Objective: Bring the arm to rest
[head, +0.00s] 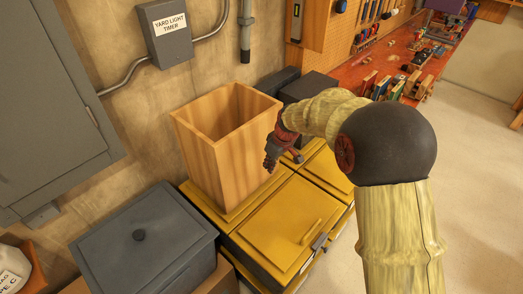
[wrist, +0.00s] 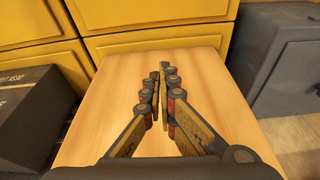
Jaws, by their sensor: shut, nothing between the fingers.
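My gripper (head: 271,162) hangs at the end of my arm, just right of the tall wooden bin (head: 197,143) in the head view. The bin is open at the top and stands on a yellow cabinet (head: 270,233). In the wrist view my gripper (wrist: 160,70) has its fingers drawn together at the tips with nothing held. Pale wood (wrist: 110,60) lies behind the fingers there. I cannot tell whether the gripper touches the bin.
A grey lidded box (head: 145,245) stands at the front left, and a grey wall cabinet (head: 50,90) hangs above it. Dark boxes (head: 308,86) sit behind my gripper. A red workbench (head: 375,70) with tools runs along the back. The floor (head: 480,170) at right is clear.

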